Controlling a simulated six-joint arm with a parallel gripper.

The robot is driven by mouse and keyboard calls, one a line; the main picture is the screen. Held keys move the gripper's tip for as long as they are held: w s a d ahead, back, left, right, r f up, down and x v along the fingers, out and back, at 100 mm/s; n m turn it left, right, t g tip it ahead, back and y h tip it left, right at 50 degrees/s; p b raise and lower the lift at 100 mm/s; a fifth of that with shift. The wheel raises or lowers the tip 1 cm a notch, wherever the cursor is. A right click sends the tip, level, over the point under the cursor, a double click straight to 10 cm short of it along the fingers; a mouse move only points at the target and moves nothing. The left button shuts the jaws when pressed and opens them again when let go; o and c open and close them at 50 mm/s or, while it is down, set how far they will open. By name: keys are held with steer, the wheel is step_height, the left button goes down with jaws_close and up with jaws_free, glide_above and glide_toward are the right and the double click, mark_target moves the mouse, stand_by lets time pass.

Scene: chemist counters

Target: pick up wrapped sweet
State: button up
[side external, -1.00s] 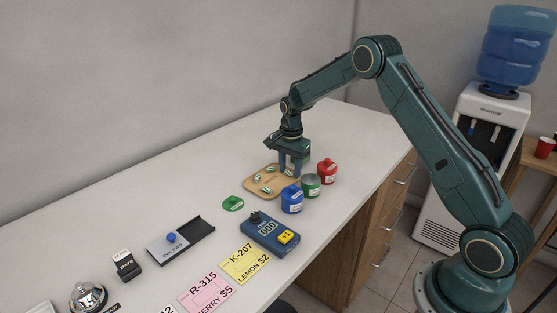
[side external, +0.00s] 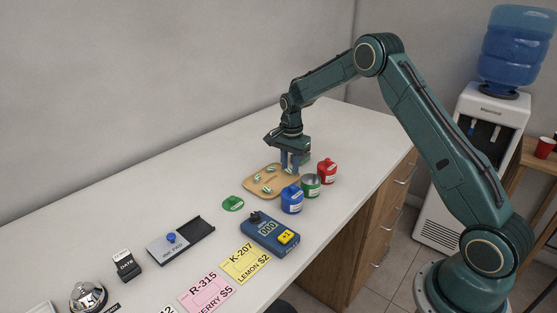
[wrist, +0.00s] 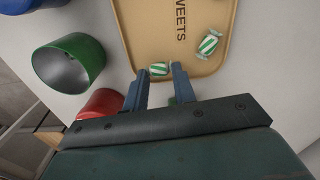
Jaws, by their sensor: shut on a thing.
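A wrapped sweet with green and white stripes (wrist: 159,69) sits between my fingertips at the tray's edge in the wrist view. My gripper (side external: 292,167) points down over the right end of the tan sweets tray (side external: 278,187); it also shows in the wrist view (wrist: 158,72), shut on this sweet. The sweet is still at tray level, and I cannot tell whether it touches the tray. Another striped sweet (wrist: 209,41) lies on the tray to the right in the wrist view. Several more lie on the tray in the side view.
An open green jar (side external: 311,186), a blue jar (side external: 292,201) and a red jar (side external: 327,171) stand close beside the tray. A green lid (side external: 233,203) lies on the counter. A blue counter device (side external: 270,232) and price cards are nearer. The counter behind the tray is clear.

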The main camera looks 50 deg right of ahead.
step_height(320, 180, up, 19)
stand_by(0.5)
stand_by(0.6)
steer(key=s+f, duration=0.9)
steer(key=shift+s+a, duration=0.3)
steer(key=shift+s, duration=0.05)
steer(key=shift+f, duration=0.25)
steer(key=shift+f, duration=2.9)
